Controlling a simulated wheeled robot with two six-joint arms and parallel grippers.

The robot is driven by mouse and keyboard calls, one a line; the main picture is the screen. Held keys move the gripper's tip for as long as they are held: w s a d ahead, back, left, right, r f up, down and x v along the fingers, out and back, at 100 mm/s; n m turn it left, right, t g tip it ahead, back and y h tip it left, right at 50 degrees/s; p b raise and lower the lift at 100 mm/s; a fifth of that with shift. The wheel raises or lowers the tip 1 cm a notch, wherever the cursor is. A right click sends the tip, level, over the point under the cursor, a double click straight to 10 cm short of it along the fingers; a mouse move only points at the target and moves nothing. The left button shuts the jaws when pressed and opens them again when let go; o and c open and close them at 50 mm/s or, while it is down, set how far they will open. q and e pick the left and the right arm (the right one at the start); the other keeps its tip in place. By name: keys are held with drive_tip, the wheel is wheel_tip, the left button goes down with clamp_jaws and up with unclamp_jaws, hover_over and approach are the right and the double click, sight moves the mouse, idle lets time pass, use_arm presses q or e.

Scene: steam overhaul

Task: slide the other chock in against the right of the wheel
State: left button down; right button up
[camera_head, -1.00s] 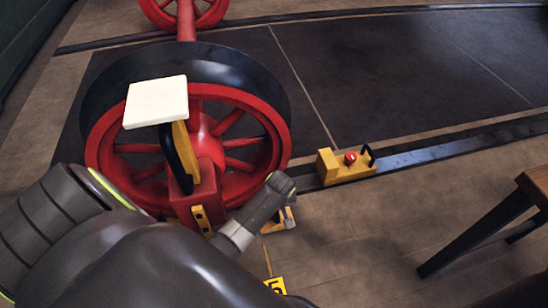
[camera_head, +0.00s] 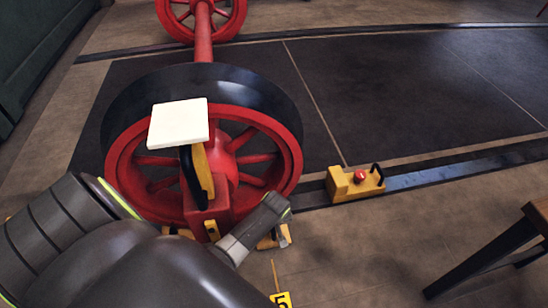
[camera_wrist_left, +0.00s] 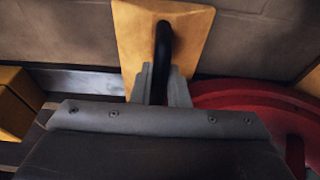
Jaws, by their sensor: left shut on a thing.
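The red wheel with its black tyre (camera_head: 290,110) stands at left centre in the head view; its red rim also fills the right of the left wrist view (camera_wrist_left: 255,92). My left gripper (camera_wrist_left: 160,88) is shut on the black handle of a yellow chock (camera_wrist_left: 190,30). In the head view the held chock (camera_head: 265,243) shows at the wheel's lower right, mostly hidden by my gripper. Whether it touches the wheel is hidden. Another yellow piece (camera_head: 172,232) peeks out at the wheel's lower left. My right gripper is not in view.
A yellow box with a red button and black handle (camera_head: 352,185) sits on the rail (camera_head: 440,173) to the right. A red block (camera_head: 208,212) with a white plate (camera_head: 178,123) above it stands before the wheel. A table leg (camera_head: 470,265) is at right.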

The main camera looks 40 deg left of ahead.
use_arm(q)
drive_tip(key=shift+p, duration=0.45)
idle(0.6)
drive_tip(key=c, duration=0.7)
unclamp_jaws()
drive_tip(key=shift+s, duration=0.1)
